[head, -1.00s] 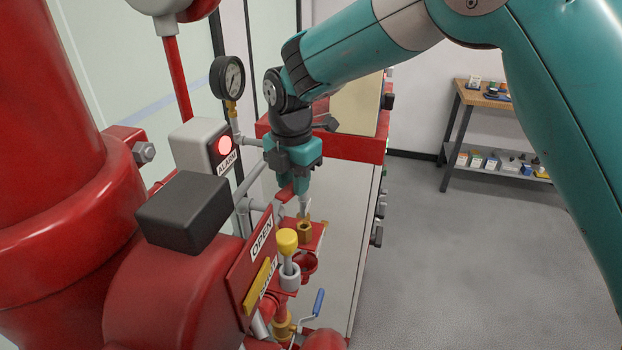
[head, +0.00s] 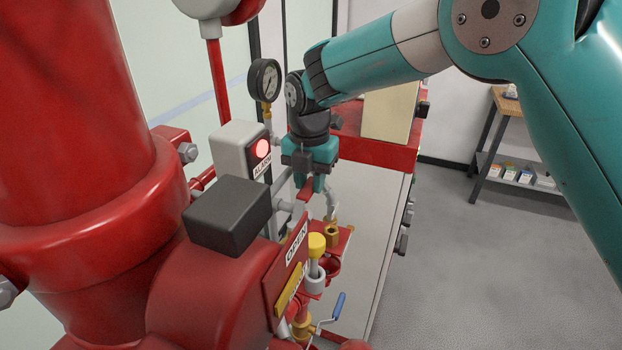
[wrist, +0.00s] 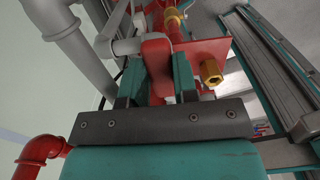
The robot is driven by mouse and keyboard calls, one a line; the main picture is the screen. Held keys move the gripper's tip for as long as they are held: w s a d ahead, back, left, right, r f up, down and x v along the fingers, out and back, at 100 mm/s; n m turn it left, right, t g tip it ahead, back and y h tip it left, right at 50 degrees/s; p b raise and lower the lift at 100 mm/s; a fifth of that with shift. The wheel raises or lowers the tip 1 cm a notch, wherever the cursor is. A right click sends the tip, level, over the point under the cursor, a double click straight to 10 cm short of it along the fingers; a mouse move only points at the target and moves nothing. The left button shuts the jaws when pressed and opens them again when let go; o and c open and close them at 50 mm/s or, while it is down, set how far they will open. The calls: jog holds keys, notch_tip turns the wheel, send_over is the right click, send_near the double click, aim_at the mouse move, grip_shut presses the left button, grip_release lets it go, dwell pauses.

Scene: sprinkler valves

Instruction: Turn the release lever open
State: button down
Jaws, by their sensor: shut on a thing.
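My gripper (head: 316,186) is above the red valve plate, pointing down. In the wrist view, my gripper's two fingers (wrist: 158,82) are shut on a red lever (wrist: 156,58), which sits between them. A short red part of the lever (head: 305,190) shows beside the fingers in the head view; the fingers hide much of it. The lever's pivot cannot be made out clearly. A red plate with a white OPEN label (head: 297,246) and a yellow strip (head: 289,291) stands below and left of my gripper.
A brass fitting (head: 332,236) is just below my gripper. A yellow-topped knob (head: 317,246) and a blue-handled valve (head: 338,306) are nearer. The alarm box (head: 233,146), with a lit red lamp, and a gauge (head: 265,80) stand left. Grey floor (head: 460,265) is clear at right.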

jog(key=shift+a, duration=0.1)
jog(key=c, duration=0.9)
grip_release()
jog(key=shift+r+p, duration=5.3)
jog(key=shift+r, duration=3.45)
